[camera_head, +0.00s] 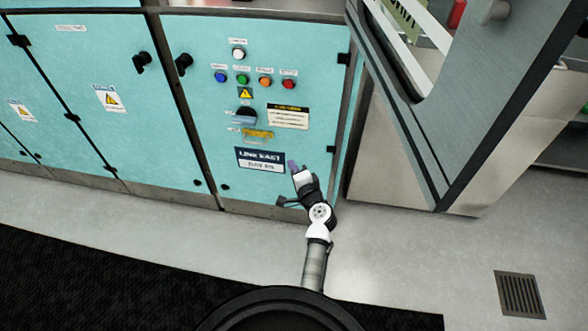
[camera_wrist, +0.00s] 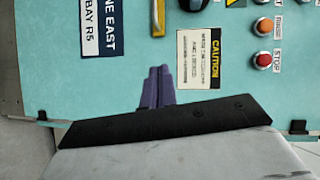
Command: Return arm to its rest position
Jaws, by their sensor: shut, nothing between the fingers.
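My arm reaches up from the bottom middle of the head view toward a teal cabinet (camera_head: 250,178). My gripper (camera_head: 292,165) is in front of the cabinet's lower right part, just right of the LINE EAST label (camera_head: 260,160). In the wrist view the purple fingers of my gripper (camera_wrist: 157,72) are together, with nothing between them. They point at the teal panel (camera_wrist: 120,80), between the label (camera_wrist: 100,25) and the yellow-headed caution plate (camera_wrist: 199,58). I cannot tell the gap between the fingertips and the panel.
Above the gripper are a white button (camera_head: 238,54), several coloured buttons, a dark rotary switch (camera_head: 245,115) and a yellow part (camera_head: 258,134). A grey metal machine (camera_head: 500,110) stands close on the right. Pale floor (camera_head: 420,260) lies open at lower right, with a drain grate (camera_head: 520,294).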

